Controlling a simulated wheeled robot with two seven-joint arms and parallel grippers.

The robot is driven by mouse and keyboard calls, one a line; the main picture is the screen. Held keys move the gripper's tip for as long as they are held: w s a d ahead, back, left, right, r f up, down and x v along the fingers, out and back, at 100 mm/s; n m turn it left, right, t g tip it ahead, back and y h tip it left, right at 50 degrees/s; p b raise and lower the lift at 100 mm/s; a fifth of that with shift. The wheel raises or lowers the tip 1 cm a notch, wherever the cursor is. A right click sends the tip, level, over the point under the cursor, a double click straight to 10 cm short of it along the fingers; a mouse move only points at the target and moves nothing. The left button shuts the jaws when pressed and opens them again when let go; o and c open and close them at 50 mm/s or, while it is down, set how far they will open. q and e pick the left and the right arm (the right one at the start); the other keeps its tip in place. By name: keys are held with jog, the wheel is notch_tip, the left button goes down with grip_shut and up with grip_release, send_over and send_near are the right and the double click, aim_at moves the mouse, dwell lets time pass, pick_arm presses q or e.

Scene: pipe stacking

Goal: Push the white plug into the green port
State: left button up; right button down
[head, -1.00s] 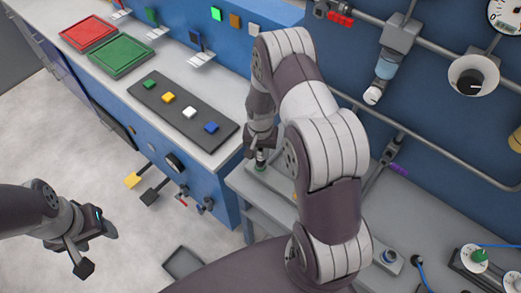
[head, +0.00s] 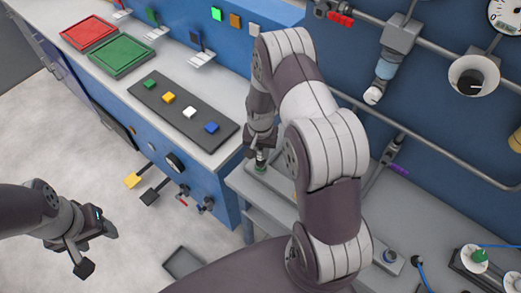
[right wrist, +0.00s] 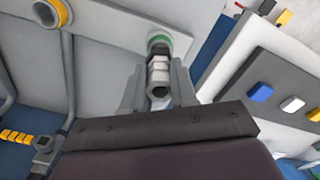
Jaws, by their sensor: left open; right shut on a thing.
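My right gripper (head: 261,148) reaches down to the grey bench. In the right wrist view its two fingers (right wrist: 158,88) are shut on the white plug (right wrist: 159,70), a pale faceted body with a dark hexagonal end. The plug's far end meets the green port (right wrist: 159,39), a green ring on a pale grey plate. The plug is in line with the port; how deep it sits I cannot tell. In the head view the green port (head: 260,168) shows just under the gripper, and the plug is mostly hidden. My left gripper (head: 97,250) is open and empty over the floor.
A yellow-ringed port (right wrist: 51,13) is on the same plate. A bench with a dark strip of coloured blocks (head: 184,113) and red and green trays (head: 121,57) stands left of my right arm. Pipes (head: 440,155) run along the blue wall at right.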

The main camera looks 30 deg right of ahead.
jog(key=shift+f+b, duration=0.65)
jog(key=shift+f, duration=0.35)
jog(key=shift+r, duration=0.1)
jog(key=c, duration=0.8)
grip_release()
